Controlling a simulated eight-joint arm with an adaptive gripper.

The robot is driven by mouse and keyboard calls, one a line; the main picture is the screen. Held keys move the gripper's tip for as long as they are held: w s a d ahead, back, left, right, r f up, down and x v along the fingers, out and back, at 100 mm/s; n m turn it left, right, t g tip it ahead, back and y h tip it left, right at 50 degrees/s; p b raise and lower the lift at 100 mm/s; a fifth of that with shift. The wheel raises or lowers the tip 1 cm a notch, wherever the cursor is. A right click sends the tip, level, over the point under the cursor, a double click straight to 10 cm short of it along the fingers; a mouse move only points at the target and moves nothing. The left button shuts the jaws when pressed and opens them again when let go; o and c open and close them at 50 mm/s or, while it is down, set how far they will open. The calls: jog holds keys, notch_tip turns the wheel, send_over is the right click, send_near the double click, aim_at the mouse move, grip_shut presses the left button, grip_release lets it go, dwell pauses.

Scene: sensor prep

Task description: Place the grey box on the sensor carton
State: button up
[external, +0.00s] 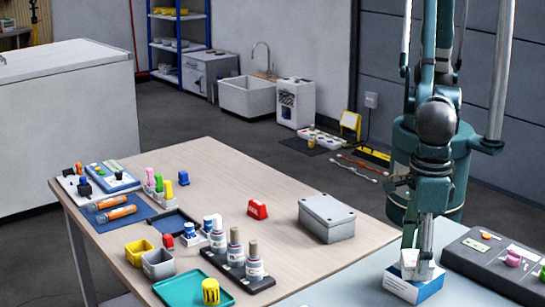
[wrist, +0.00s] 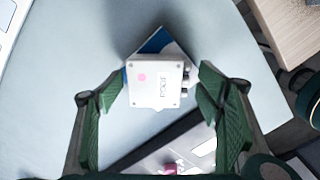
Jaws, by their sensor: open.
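A small light-grey box (wrist: 156,84) with a pink dot, printed text and connectors along its right side lies on a blue-and-white carton (wrist: 178,48) in the wrist view. In the external view the carton (external: 408,289) is on the pale surface at the lower right, with the small box (external: 426,268) on top, partly hidden by my gripper (external: 419,262). My gripper (wrist: 160,84) is open, with one finger on each side of the small box and visible gaps to it. A larger grey lidded box (external: 327,217) stands on the wooden table.
A dark tray (external: 480,258) with small parts lies right of the carton. The wooden table (external: 280,240) holds a red item (external: 257,209), several bottles on a dark stand (external: 237,276), bins and a teal tray (external: 185,289). The pale surface left of the carton is clear.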

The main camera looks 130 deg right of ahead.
aim_at(414, 254)
jog(key=shift+r, duration=0.15)
notch_tip(414, 254, up, 12)
jog(key=p, duration=0.1)
dwell(0.6)
dwell(0.6)
jog(key=s+d+r+m+t+y, duration=0.1)
jog(key=s+d+r+m+t, duration=0.1)
jog(key=d+r+m, duration=0.7)
jog(key=s+d+r+m+t, duration=0.1)
jog(key=s+d+r+m, duration=0.35)
jog(key=d, duration=0.85)
jog(key=s+d+r+m+t, duration=0.2)
jog(key=s+d+m, duration=0.4)
jog(key=d, duration=0.3)
jog(key=s+d+r+m+t+h, duration=0.1)
jog(key=s+d+r+m+t, duration=0.1)
jog(key=s+d+m, duration=0.5)
jog(key=d, duration=0.3)
